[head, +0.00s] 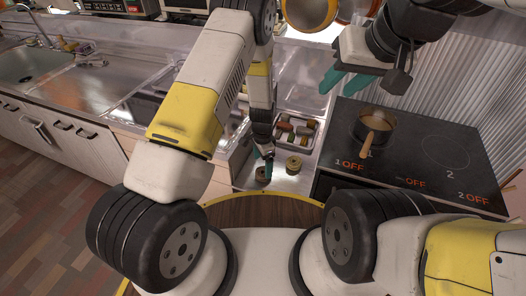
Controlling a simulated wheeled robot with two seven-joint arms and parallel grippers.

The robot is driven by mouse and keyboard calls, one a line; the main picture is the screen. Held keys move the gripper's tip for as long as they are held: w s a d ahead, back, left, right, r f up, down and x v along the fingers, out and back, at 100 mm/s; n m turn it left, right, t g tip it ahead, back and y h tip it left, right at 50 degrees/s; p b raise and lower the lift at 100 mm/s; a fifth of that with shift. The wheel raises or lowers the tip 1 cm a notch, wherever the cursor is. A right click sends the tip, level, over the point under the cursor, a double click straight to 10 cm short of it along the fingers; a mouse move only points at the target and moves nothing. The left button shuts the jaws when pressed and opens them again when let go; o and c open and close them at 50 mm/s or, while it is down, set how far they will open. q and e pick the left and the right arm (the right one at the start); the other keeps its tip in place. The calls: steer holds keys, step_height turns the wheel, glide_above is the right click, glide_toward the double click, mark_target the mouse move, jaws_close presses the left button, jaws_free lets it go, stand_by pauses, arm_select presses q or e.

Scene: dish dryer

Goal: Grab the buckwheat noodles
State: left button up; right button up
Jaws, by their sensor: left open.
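Two small round brownish things sit on the counter between the sink and the stove. The left one (261,175) is darker, and the right one (293,164) is tan. They may be noodle nests, but they are too small to tell which are the buckwheat noodles. My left gripper (268,170) points down with teal fingers at the left one, partly covering it. It is open, and I cannot tell whether the fingers touch the thing. My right gripper (338,86) is raised at the upper right, above the stove's left edge, with its teal fingers apart and empty.
A divided tray (317,137) with several coloured items stands just behind the round things. A black stove (412,160) with a brown pot (376,127) is at the right; the pot's handle points toward me. A metal sink (28,63) is at the far left. A round wooden surface (262,209) lies in front.

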mark_target(263, 171)
arm_select(q)
step_height(263, 171, down, 5)
steer(key=shift+s+d+f, duration=0.1)
steer(key=shift+f, duration=0.1)
steer(key=shift+c, duration=0.5)
steer(key=c, duration=1.4)
steer(key=shift+r, duration=0.1)
